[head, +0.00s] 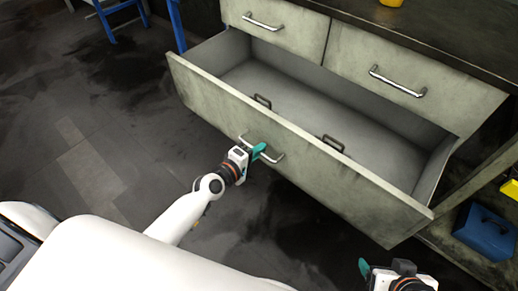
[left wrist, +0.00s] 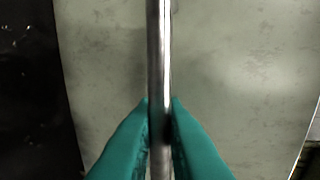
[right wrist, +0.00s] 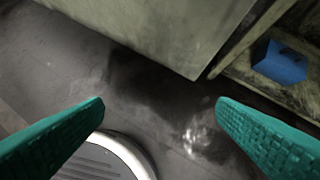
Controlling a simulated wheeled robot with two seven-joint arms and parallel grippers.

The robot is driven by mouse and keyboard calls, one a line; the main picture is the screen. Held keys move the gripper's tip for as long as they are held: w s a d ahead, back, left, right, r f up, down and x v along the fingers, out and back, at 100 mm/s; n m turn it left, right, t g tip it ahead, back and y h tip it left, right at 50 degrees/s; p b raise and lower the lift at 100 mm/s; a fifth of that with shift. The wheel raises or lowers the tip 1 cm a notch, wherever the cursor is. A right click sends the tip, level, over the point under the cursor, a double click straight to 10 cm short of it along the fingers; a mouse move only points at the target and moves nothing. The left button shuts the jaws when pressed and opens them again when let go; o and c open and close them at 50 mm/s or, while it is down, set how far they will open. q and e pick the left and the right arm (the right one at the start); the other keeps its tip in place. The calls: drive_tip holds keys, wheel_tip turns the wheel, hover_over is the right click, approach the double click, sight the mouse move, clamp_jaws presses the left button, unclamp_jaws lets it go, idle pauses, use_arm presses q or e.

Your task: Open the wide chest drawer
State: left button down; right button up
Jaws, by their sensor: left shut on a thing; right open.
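The wide chest drawer (head: 300,160) is grey-green and stands pulled far out of the chest, with its empty interior showing in the head view. Its metal bar handle (head: 272,157) is on the front face. My left gripper (head: 258,151) is at this handle, its teal fingers shut on the bar. In the left wrist view the bar (left wrist: 159,60) runs upright between the fingers (left wrist: 160,110), with the drawer front behind it. My right gripper (right wrist: 160,105) is open and empty, low in front of the drawer's right end. In the head view it shows only partly at the bottom edge.
Two smaller drawers (head: 290,25) (head: 410,85) above are shut. A blue box (head: 487,232) sits on a low shelf at the right, also in the right wrist view (right wrist: 280,63). Blue stool legs (head: 110,18) stand at the upper left. The dark floor at left is clear.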

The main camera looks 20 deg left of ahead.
use_arm(q)
drive_tip(key=c, duration=1.5)
unclamp_jaws()
drive_tip(key=shift+c, duration=0.2)
drive_tip(key=shift+s, duration=0.1)
drive_tip(key=v, duration=1.2)
drive_tip(key=shift+p, duration=0.35)
use_arm(e)
drive_tip(key=shift+s+d+f+g+h, duration=0.15)
drive_tip(key=shift+s+d+f+g, duration=0.1)
drive_tip(key=shift+s+g, duration=0.4)
drive_tip(key=shift+s+d+f+g+h, duration=0.2)
drive_tip(key=shift+s+g, duration=0.15)
drive_tip(key=shift+s, duration=0.5)
use_arm(q)
drive_tip(key=shift+d, duration=0.1)
